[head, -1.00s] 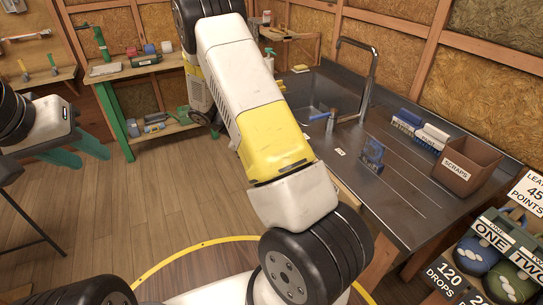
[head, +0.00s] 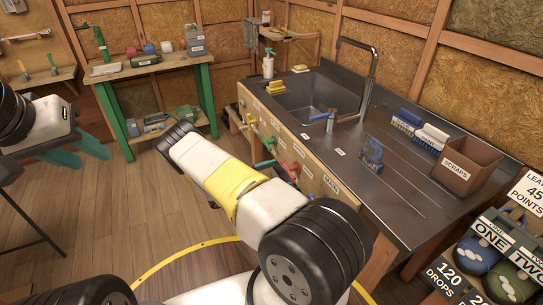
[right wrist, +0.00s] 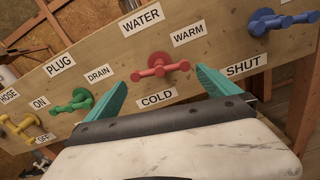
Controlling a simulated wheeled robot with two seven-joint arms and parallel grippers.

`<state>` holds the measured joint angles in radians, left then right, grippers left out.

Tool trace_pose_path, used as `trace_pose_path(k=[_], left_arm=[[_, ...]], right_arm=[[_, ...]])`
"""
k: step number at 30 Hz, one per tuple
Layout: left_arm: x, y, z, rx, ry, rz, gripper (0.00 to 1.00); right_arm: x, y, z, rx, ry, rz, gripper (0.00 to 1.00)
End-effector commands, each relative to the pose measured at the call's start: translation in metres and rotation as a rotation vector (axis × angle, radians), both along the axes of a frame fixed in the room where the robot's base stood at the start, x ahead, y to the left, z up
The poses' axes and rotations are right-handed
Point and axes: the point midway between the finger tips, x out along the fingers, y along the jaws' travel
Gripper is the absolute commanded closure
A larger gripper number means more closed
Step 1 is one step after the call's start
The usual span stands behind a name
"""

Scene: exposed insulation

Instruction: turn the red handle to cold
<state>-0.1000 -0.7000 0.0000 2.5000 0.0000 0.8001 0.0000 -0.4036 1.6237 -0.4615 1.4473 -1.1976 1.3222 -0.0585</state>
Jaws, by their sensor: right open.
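The red handle (right wrist: 160,68) is on a wooden panel in the right wrist view, with its bar lying roughly sideways. The WATER label (right wrist: 142,20) is above it, WARM (right wrist: 188,36) at the upper right and COLD (right wrist: 157,99) below. My right gripper (right wrist: 161,78) is open, its teal fingers either side of the handle in the picture; contact cannot be told. In the head view, the red handle (head: 289,169) shows on the sink front beyond my right arm, which hides part of the panel. My left gripper (head: 94,156) is open and empty, far left.
A green handle (right wrist: 75,101) and a yellow handle (right wrist: 15,127) are left of the red one; a blue handle (right wrist: 265,22) is to the right. The sink counter (head: 400,190) holds a scraps box (head: 468,165).

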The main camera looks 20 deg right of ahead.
Motion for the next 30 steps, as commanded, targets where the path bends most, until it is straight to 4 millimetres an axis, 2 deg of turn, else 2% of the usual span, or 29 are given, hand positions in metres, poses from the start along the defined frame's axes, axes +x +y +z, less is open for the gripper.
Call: trace_pose_path(k=[3,9,19,20,27,30], left_arm=[[0.000,0.000,0.000,0.000,0.000,0.000,0.64],[0.000,0.000,0.000,0.000,0.000,0.000,0.64],[0.000,0.000,0.000,0.000,0.000,0.000,0.64],[0.000,0.000,0.000,0.000,0.000,0.000,0.64],[0.000,0.000,0.000,0.000,0.000,0.000,0.64],[0.000,0.000,0.000,0.000,0.000,0.000,0.64]], right_arm=[[0.001,-0.021,0.000,0.001,0.001,-0.004,0.00],[0.003,-0.044,0.000,0.001,0.001,-0.003,0.00],[0.003,-0.049,0.000,0.002,0.000,-0.002,0.00],[0.003,-0.049,0.000,0.002,0.000,-0.002,0.02],[0.003,-0.049,0.000,0.002,0.000,-0.002,0.49],[0.003,-0.049,0.000,0.002,-0.001,-0.002,0.50]])
